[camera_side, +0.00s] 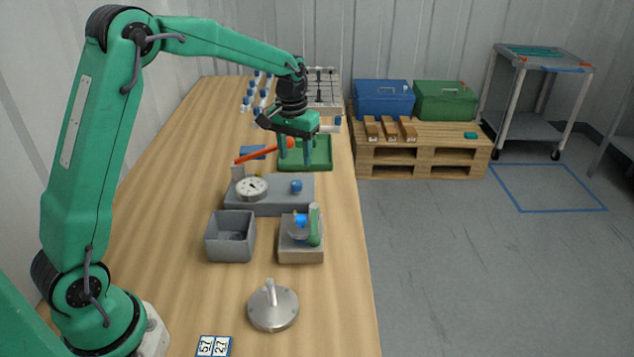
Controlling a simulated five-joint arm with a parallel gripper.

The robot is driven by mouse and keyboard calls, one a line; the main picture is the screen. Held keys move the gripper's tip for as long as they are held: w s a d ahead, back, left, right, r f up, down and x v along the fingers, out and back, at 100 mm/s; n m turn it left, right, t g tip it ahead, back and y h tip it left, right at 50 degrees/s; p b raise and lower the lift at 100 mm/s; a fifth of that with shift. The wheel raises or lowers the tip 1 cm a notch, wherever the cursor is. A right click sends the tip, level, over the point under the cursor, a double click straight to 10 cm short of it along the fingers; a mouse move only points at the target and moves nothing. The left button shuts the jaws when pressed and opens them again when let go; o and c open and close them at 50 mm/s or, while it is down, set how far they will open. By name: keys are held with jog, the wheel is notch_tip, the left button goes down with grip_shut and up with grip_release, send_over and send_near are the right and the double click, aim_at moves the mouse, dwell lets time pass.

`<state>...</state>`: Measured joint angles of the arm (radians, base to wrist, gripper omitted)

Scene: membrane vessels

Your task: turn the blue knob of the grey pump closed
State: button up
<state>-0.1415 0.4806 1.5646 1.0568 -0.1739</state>
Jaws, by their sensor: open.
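The grey pump (270,206) is a low grey box on the wooden table, with a round white dial gauge (252,188) at its left. The blue knob (296,187) sits on the right part of its top. Whether the knob is turned open or closed cannot be told from here. My gripper (296,163) points down behind the knob, over the green tray. Its two fingers are apart, with nothing seen between them, and it appears clear of the knob.
The green tray (321,166) and a red-orange stick (256,154) lie beyond the pump. The table's right edge is close by.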

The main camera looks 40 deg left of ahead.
aim_at(297, 183)
jog(key=shift+s+d+f+t+y, duration=0.1)
jog(key=shift+s+d+t, duration=0.05)
jog(key=shift+s+t, duration=0.45)
jog(key=shift+s+d+f+t+y, duration=0.1)
jog(key=shift+s+d+f+t, duration=0.1)
jog(key=shift+s+t, duration=0.45)
jog(key=shift+s+d+f+t+y, duration=0.15)
jog(key=shift+s+t, duration=0.25)
jog(key=shift+t, duration=0.35)
jog(key=shift+a+x, duration=0.2)
jog(key=shift+x, duration=3.6)
jog(key=c, duration=1)
